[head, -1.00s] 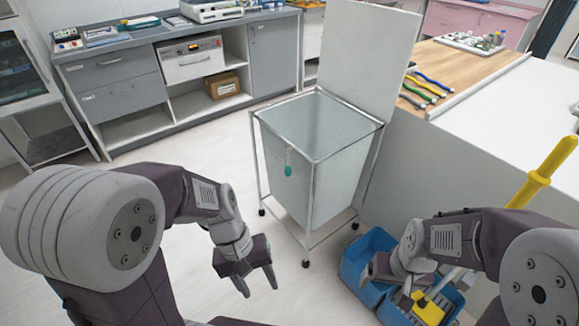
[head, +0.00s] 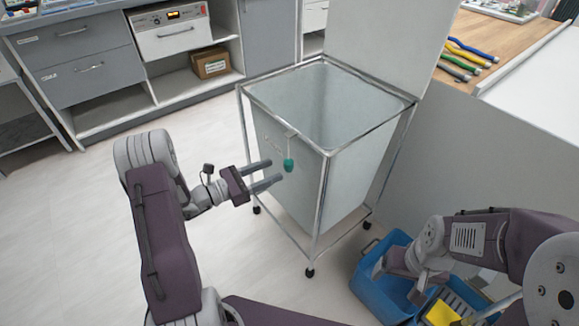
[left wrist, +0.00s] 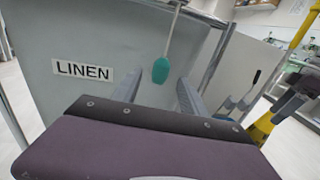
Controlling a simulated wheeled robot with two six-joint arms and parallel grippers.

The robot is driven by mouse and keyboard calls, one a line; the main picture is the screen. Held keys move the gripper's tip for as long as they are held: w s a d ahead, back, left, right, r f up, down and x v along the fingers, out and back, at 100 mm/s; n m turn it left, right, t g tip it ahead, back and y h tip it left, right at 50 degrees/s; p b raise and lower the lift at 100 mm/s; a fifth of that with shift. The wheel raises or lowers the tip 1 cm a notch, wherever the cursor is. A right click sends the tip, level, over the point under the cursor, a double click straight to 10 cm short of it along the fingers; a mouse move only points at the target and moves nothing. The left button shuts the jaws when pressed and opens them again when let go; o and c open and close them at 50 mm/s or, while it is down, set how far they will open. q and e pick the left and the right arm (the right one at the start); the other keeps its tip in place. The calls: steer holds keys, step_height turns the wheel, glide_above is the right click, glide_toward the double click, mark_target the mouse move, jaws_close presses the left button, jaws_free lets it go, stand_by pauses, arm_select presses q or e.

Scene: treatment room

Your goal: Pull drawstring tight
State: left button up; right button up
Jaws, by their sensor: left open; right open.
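A teal drawstring toggle (head: 288,165) hangs on a short cord at the front of a grey linen bag (head: 292,180) in a wheeled metal frame (head: 328,155). The toggle also shows in the left wrist view (left wrist: 161,70), beyond and between my open fingers. My left gripper (head: 276,171) is open and points right at the toggle, its tips close to it; I cannot tell if they touch it. The left wrist view shows a LINEN label (left wrist: 84,70) on the bag. My right gripper (head: 398,280) is over the blue bucket, open, partly hidden by its own arm.
A blue bucket (head: 368,285) with a yellow mop piece (head: 442,314) stands at the lower right. A white panel (head: 390,45) rises behind the frame. Grey cabinets (head: 85,65) line the back left. A wooden counter (head: 505,35) holds coloured tools. The floor at left is clear.

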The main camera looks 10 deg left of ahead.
mark_target(289, 164)
arm_select(q)
steer(key=b+x, duration=0.2)
steer(key=x, duration=0.4)
steer(key=shift+d+f, duration=0.1)
steer(key=shift+d, duration=0.05)
steer(key=shift+w+d, duration=0.25)
jaws_close()
stand_by(0.9)
